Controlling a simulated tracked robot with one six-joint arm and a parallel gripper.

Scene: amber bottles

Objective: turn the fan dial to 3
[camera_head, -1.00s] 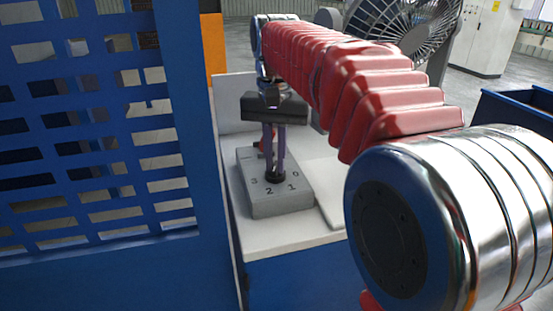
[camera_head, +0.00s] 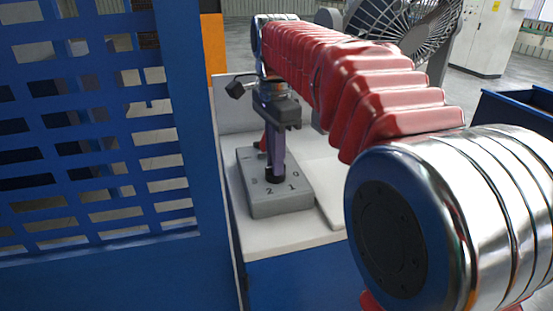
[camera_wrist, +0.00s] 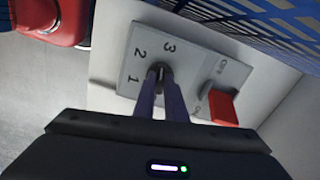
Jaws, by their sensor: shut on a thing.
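The grey control box (camera_head: 283,205) sits on a pale worktop and carries the numbers 0, 1, 2 and 3 on top. My gripper (camera_head: 275,176) points down at the box with its purple fingers shut on the small dark dial (camera_wrist: 160,70). In the wrist view the fingers of my gripper (camera_wrist: 161,80) meet at the dial, and the 1, 2 and 3 show beside it on the box (camera_wrist: 140,72). The 0 is not seen there. The fingers cover most of the dial, so I cannot tell which number it points to.
A red switch (camera_wrist: 223,107) with ON and OFF marks sits on the same box. The fan (camera_head: 412,28) stands behind my arm. A blue slotted panel (camera_head: 95,130) rises close on the left. The pale worktop (camera_head: 272,240) is clear in front of the box.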

